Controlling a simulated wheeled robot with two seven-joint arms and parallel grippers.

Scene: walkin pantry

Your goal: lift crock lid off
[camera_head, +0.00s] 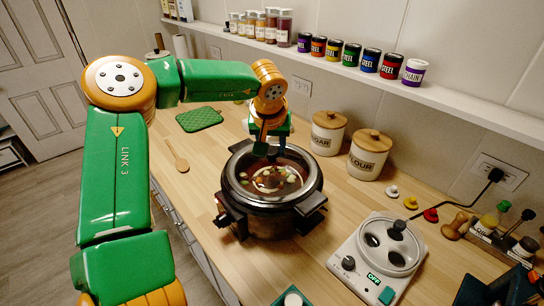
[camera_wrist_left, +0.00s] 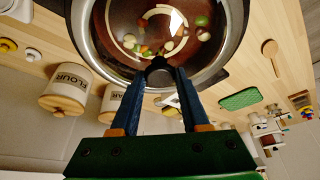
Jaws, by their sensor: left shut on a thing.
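The crock (camera_head: 270,224) is a dark round pot with side handles on the wooden counter. Its lid (camera_head: 237,180) is clear glass with a metal rim, and food pieces show through it. The lid also fills the top of the left wrist view (camera_wrist_left: 115,35). My left gripper (camera_head: 270,152) reaches down over the far part of the lid. In the left wrist view its blue fingers (camera_wrist_left: 159,72) are shut on the dark lid knob (camera_wrist_left: 158,64). The lid looks level over the crock. I cannot tell whether there is a gap beneath it. My right gripper is not in view.
Sugar (camera_head: 328,132) and flour (camera_head: 369,155) canisters stand behind the crock. A white appliance (camera_head: 345,263) is at right front. A wooden spoon (camera_head: 177,157) and green mat (camera_head: 199,119) lie at left. A shelf (camera_head: 430,99) with jars runs above the counter.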

